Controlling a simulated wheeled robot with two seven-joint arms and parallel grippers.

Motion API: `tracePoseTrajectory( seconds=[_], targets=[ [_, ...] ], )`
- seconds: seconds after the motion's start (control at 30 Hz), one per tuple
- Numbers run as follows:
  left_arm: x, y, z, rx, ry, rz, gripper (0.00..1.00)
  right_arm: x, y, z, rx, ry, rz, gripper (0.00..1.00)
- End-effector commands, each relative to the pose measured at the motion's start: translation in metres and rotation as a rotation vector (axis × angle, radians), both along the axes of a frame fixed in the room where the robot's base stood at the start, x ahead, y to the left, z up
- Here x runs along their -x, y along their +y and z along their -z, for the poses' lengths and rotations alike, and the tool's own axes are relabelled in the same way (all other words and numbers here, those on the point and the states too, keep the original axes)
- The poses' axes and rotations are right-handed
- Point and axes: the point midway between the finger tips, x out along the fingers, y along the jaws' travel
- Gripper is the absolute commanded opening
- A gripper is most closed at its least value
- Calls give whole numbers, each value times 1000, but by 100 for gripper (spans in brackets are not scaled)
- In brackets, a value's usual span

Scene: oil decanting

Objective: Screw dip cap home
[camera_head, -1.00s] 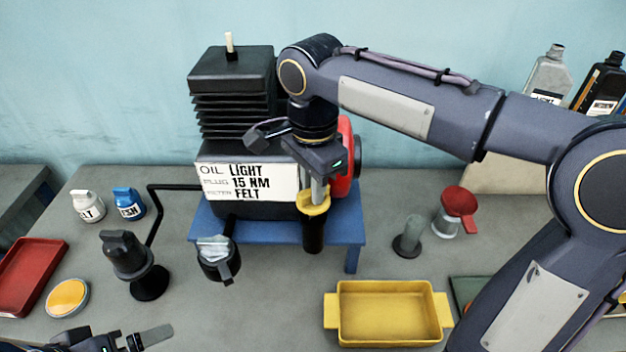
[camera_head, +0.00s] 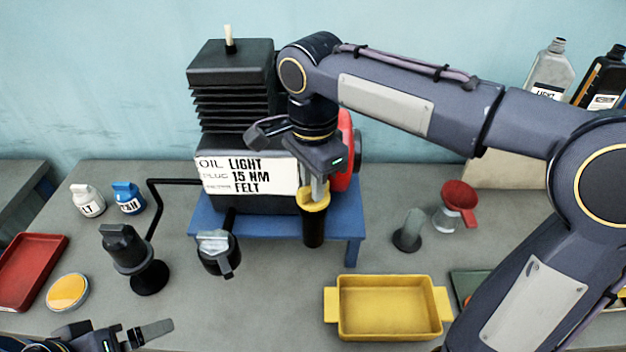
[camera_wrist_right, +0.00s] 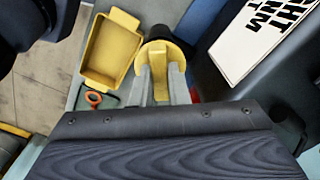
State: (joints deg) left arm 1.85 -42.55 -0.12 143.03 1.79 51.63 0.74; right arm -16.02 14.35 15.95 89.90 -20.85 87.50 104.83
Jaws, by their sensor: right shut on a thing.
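The yellow dip cap (camera_head: 314,199) sits at the top of a black filler neck (camera_head: 313,230) on the front right of the engine (camera_head: 236,165). My right gripper (camera_head: 317,186) points down from above and is shut on the cap. In the right wrist view the fingers (camera_wrist_right: 160,85) close on the yellow cap (camera_wrist_right: 155,52), with the black neck (camera_wrist_right: 168,34) beyond it. How far the cap is seated cannot be told. My left gripper (camera_head: 143,337) is at the lower left, clear of the engine, with its fingers apart and nothing between them.
The engine stands on a blue stand (camera_head: 345,225). A yellow tray (camera_head: 388,335) lies in front, with a red funnel (camera_head: 459,200) and grey cylinder (camera_head: 408,232) to the right. A black lamp-like item (camera_head: 128,255), a yellow-topped tin (camera_head: 68,292) and small bottles (camera_head: 128,198) are left.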

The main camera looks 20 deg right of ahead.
Motion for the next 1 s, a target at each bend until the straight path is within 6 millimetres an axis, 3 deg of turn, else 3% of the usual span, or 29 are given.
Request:
tracePoseTrajectory(
  seconds=[1.0],
  targets=[
    [0,0,23,0,0,0,98,0,0,30,0,0,0,0]
  ],
)
